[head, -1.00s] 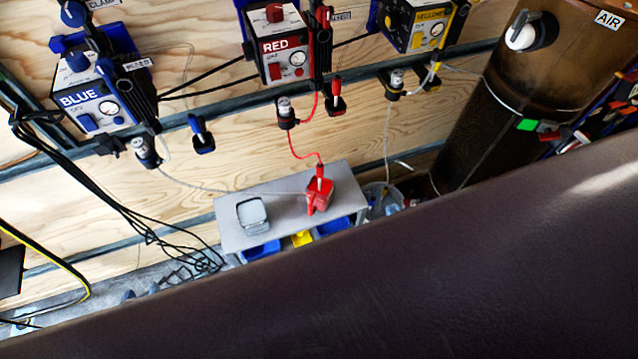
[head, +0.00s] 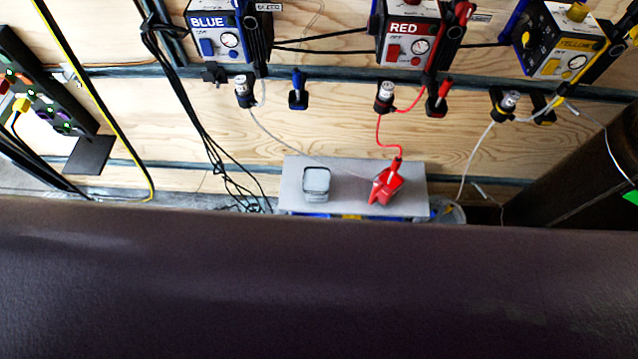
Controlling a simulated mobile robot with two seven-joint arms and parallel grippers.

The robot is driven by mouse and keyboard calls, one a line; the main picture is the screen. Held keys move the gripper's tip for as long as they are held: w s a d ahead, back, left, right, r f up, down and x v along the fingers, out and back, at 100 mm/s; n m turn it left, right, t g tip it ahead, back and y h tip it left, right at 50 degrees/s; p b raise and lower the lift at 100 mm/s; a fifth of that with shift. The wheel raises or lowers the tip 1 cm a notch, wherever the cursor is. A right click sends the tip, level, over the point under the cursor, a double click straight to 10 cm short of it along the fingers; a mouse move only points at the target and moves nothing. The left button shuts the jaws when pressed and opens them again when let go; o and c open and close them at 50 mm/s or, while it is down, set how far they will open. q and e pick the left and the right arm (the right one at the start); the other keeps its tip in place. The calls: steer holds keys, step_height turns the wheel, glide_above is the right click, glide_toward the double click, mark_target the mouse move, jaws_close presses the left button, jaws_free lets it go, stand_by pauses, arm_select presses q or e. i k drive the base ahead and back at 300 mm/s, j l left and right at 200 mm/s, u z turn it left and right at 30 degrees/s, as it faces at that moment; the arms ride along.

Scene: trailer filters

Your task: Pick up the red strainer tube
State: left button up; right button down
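A thin red tube (head: 378,133) hangs from a clear-and-black fitting (head: 385,97) below the pump unit labelled RED (head: 409,30). It runs down to a red strainer-like end piece (head: 395,170), which stands tilted in or at a small red container (head: 387,188). I cannot tell how deep the end sits. The container stands on the right part of a small grey bench (head: 345,180). Neither of my grippers is in view.
A grey open container (head: 316,183) stands left of the red one. Pump units labelled BLUE (head: 219,33) and YELLOW (head: 564,48) hang on the plywood wall. Black cables (head: 200,130) hang at left. A broad dark brown surface (head: 320,285) fills the foreground and hides the bench's lower part.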

mark_target(396, 163)
steer(key=j+z, duration=0.25)
steer(key=z, duration=0.2)
steer(key=j+z, duration=0.3)
steer(key=z, duration=0.15)
steer(key=j+z, duration=0.15)
steer(key=j, duration=0.25)
steer(key=k+j+z, duration=0.2)
steer(key=j, duration=0.2)
steer(key=k+j, duration=0.1)
steer(key=j, duration=0.35)
steer(key=k+j+z, duration=0.1)
steer(key=j, duration=1.1)
steer(key=i+j, duration=0.15)
steer(key=i+l+z, duration=0.05)
steer(key=i, duration=0.05)
